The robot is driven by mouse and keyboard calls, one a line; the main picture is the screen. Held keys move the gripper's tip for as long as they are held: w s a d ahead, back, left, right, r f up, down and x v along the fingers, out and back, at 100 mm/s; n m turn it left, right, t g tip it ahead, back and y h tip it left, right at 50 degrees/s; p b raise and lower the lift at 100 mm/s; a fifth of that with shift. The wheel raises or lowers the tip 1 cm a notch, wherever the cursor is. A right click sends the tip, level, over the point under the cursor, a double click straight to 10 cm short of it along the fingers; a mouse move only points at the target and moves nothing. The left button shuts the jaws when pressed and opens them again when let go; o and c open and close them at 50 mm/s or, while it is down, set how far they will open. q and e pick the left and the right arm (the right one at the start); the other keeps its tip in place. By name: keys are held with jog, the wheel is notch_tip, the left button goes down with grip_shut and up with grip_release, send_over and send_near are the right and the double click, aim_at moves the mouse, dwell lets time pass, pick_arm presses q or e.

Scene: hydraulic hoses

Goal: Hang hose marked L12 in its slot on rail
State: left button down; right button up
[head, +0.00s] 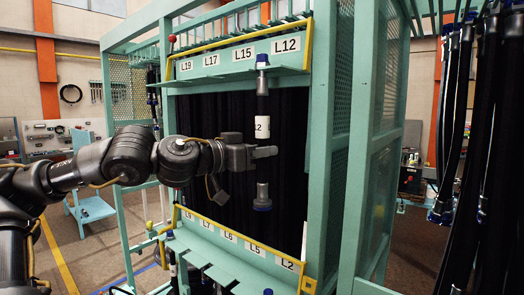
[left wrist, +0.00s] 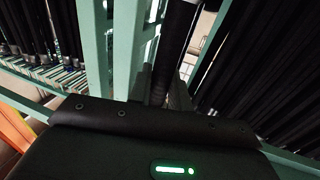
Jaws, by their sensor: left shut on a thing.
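The black hose (head: 262,105) hangs upright in front of the green rack, with a white tag (head: 262,127) on which "L2" or "12" is legible, partly turned away. Its grey-and-blue top fitting (head: 262,62) is at the front edge of the upper rail (head: 235,76), below the L12 label (head: 286,44). I cannot tell whether it sits in a slot. Its lower fitting (head: 262,196) hangs free. My left gripper (head: 264,152) is shut on the hose below the tag. In the left wrist view the hose (left wrist: 174,45) rises from the gripper. My right gripper is not in view.
The upper rail also carries labels L19, L17 and L15 (head: 243,53). A lower rail (head: 220,255) has more labels and a few upright fittings. A green post (head: 322,130) stands right of the hose. More black hoses (head: 470,130) hang at the far right.

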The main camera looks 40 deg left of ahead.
pick_arm(q)
jog(key=c, duration=1.2)
grip_release()
jog(key=shift+c, duration=0.2)
jog(key=shift+s, duration=0.1)
jog(key=b+v, duration=0.6)
jog(key=v, duration=0.4)
jog(key=shift+s, duration=0.4)
jog(key=shift+w+d, duration=0.1)
jog(key=shift+w, duration=0.05)
